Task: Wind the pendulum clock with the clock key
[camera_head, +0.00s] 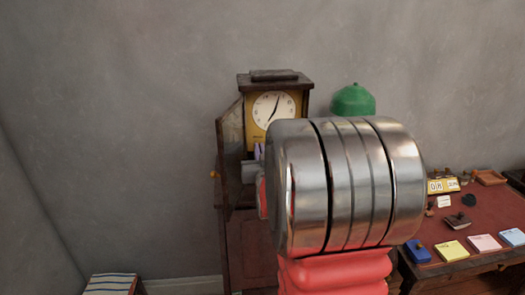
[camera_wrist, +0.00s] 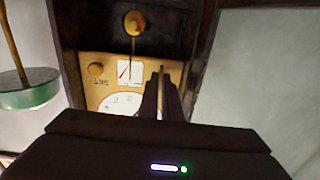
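The pendulum clock (camera_head: 274,78) stands against the wall in the head view, its glazed door (camera_head: 231,140) open to the left. The wrist view shows its yellow face panel (camera_wrist: 98,70) upside down, with part of the white dial (camera_wrist: 118,103), a small gauge, a knob marked SET and the round brass pendulum bob (camera_wrist: 134,23). My gripper (camera_wrist: 162,78) is in front of the panel, its dark fingers close together. A thin upright piece shows between the fingertips; I cannot tell whether it is the clock key. My arm hides much of the clock in the head view.
A green lamp (camera_head: 353,99) stands right of the clock and also shows at left in the wrist view (camera_wrist: 28,90). The desk (camera_head: 415,225) at right holds stamps, note pads and a date block (camera_head: 443,186). Striped books (camera_head: 110,284) are at lower left.

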